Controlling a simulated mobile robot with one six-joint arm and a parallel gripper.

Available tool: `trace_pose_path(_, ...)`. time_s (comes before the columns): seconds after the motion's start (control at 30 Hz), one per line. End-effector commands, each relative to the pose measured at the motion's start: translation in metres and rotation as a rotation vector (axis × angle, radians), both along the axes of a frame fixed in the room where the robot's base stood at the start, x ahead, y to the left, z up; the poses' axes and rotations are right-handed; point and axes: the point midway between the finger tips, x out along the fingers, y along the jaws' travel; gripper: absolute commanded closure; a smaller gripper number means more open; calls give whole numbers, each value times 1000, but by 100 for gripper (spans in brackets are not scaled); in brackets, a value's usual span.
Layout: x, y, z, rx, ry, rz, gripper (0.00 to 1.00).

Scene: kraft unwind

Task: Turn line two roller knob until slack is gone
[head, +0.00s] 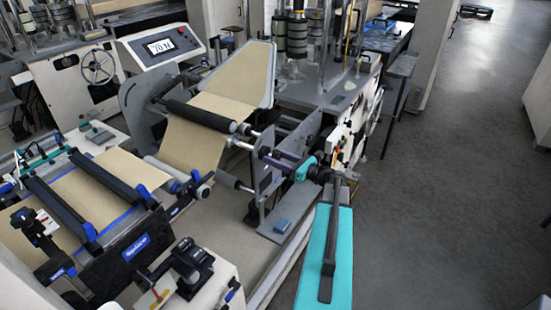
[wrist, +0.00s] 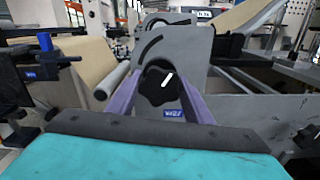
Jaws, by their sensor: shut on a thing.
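The black roller knob (wrist: 158,86), with a white mark pointing to the upper right, sits on a grey side plate (wrist: 188,50) in the wrist view. My gripper (wrist: 160,80) has its two purple fingers shut on the knob, one on each side. In the head view my gripper (head: 280,160) reaches left to the machine's side, and the knob is hidden there. The brown kraft web (head: 195,140) runs down from the upper black roller (head: 197,115) toward the left table. Whether it is slack or taut I cannot tell.
A control panel (head: 165,46) with a lit display stands behind the web. Black clamps with blue parts (head: 190,265) stand at the lower left. A grey machine frame (head: 335,95) rises behind my gripper. The floor (head: 450,190) at the right is clear.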

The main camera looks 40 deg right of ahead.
Motion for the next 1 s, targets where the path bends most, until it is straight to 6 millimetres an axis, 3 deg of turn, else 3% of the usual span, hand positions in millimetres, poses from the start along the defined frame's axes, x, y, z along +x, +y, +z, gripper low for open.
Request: trace_pose_path(1.0, 0, 1, -1, 163, 45, 2, 76)
